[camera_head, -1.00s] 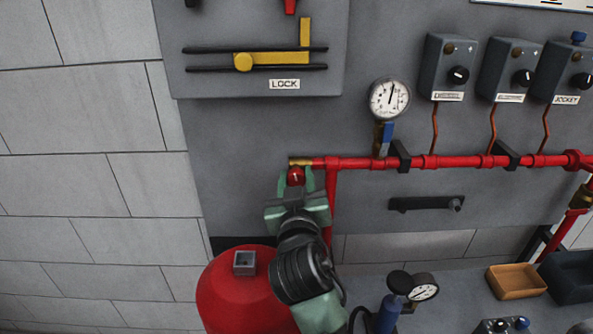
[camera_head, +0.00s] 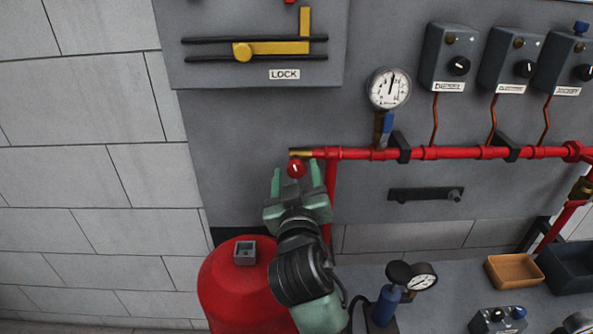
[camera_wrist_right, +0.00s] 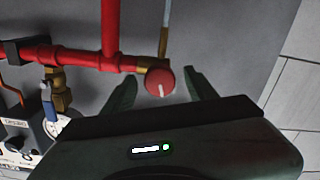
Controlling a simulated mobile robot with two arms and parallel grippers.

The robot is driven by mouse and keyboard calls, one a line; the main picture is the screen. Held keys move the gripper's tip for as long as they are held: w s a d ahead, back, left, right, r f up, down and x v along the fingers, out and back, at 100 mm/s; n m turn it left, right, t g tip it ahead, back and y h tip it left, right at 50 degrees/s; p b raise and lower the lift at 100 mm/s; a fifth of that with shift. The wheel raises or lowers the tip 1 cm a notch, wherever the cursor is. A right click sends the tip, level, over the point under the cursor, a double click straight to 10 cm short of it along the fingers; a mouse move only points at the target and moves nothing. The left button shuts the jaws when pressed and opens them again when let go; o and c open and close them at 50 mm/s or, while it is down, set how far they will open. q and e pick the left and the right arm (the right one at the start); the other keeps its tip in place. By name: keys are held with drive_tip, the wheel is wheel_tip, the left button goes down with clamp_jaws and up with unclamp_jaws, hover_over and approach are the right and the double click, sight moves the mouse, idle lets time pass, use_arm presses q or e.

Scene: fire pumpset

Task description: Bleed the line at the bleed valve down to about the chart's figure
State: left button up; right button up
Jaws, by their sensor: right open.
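The bleed valve's round red knob (camera_head: 296,169) with a white mark sits under the brass end (camera_head: 301,154) of the red pipe. In the right wrist view the knob (camera_wrist_right: 160,82) shows between the fingers, its white mark facing the camera. My right gripper (camera_head: 296,173) is open, its green fingertips to either side of the knob and apart from it. The line gauge (camera_head: 389,88) has a white dial with its needle pointing nearly straight up; its figures are too small to read. My left gripper is not in view.
The red pipe (camera_head: 450,153) runs right along the grey panel. A blue-handled valve (camera_head: 387,124) is under the gauge. Three control boxes (camera_head: 447,60) hang at the upper right. A chart edge shows at top right in the earlier head view.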

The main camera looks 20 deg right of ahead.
drive_tip(key=b+v, duration=0.1)
drive_tip(key=v, duration=0.5)
idle(0.3)
